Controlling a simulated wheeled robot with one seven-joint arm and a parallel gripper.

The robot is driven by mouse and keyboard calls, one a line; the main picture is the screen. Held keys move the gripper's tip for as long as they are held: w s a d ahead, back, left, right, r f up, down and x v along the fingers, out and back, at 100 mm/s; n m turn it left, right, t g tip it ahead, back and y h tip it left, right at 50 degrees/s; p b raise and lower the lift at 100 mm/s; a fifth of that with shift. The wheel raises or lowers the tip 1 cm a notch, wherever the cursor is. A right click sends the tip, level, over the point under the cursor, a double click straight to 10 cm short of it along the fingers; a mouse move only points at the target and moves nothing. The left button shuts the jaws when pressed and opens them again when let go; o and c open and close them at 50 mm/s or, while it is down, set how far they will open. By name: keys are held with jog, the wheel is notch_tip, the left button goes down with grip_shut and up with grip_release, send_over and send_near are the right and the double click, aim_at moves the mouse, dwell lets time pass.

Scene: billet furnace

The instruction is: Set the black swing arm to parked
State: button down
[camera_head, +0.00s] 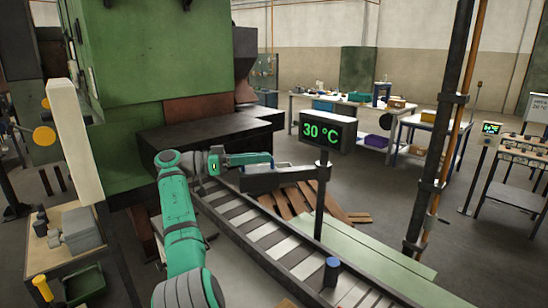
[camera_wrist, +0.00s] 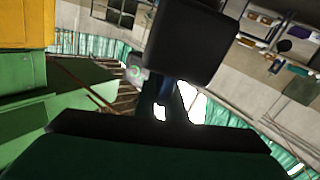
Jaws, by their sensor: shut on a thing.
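The black swing arm (camera_head: 280,177) shows in the head view as a thick dark bar beside the roller track, reaching right toward the post of the 30 °C display. My green gripper (camera_head: 272,162) is at the bar's upper side, shut on it. The exact grip point is small and partly hidden by the gripper. In the wrist view a large black block (camera_wrist: 180,40) fills the upper middle, close to the camera, with a dark narrow piece below it. The fingertips are hard to make out there.
The roller track (camera_head: 265,228) runs from the furnace's dark ledge (camera_head: 205,135) toward the lower right. The 30 °C display (camera_head: 328,131) stands on a thin post just right of the swing arm. A wooden pallet (camera_head: 300,198) lies behind the track. A dark column (camera_head: 437,150) stands farther right.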

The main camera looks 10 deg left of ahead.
jog(key=shift+w+a+f, duration=0.1)
jog(key=shift+w, duration=0.05)
jog(key=shift+a, duration=0.25)
jog(key=shift+d, duration=0.1)
jog(key=c, duration=1.9)
grip_release()
jog(key=shift+o, duration=0.4)
jog(key=shift+d, duration=0.15)
jog(key=shift+s, duration=0.2)
jog(key=v, duration=0.7)
